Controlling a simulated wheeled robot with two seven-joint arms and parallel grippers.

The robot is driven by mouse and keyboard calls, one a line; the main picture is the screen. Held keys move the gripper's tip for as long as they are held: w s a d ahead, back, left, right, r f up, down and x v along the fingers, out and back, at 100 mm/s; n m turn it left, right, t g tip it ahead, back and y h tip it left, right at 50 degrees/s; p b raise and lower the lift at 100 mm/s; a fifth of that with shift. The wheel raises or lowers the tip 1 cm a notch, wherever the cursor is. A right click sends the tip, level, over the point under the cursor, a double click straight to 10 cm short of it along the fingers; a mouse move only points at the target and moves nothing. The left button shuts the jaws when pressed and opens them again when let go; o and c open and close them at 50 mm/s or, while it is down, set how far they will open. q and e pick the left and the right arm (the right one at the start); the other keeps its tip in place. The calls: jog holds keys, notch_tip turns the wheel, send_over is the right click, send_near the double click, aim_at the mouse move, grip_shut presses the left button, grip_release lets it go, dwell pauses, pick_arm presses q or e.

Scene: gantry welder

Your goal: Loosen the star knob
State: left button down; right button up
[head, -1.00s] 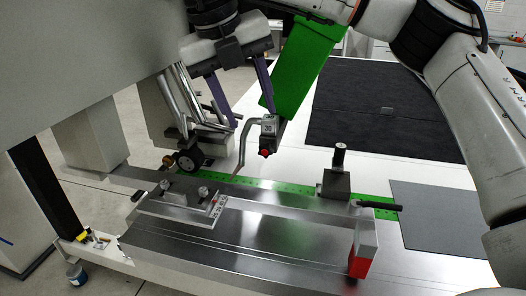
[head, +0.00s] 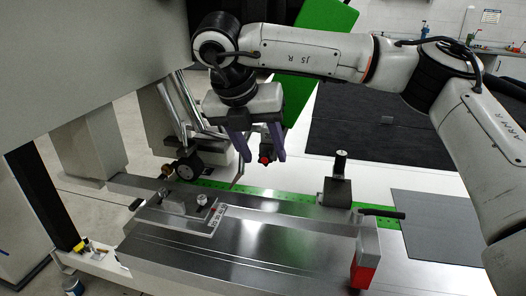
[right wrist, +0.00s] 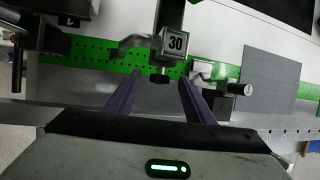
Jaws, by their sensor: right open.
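The likely star knob is a small dark knob with a red end (head: 264,159), below the dark block marked 30 (right wrist: 175,42); its star shape is too small to make out. In the right wrist view this knob (right wrist: 160,77) looks black. My right gripper (head: 263,155) points down with its two purple fingers apart. The fingers appear on either side of the knob in both views, with gaps to each side. I cannot tell how close in depth they are. It looks open and empty. My left gripper is not in view.
A bent grey lever (right wrist: 128,45) hangs close left of the block. A green perforated strip (head: 295,205) runs behind the steel bed (head: 250,245). A black-handled post (head: 337,185) and a red-and-grey block (head: 365,260) stand to the right. A round black wheel (head: 188,169) is at left.

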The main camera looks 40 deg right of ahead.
jog(key=shift+d+f, duration=0.15)
jog(key=shift+f, duration=0.25)
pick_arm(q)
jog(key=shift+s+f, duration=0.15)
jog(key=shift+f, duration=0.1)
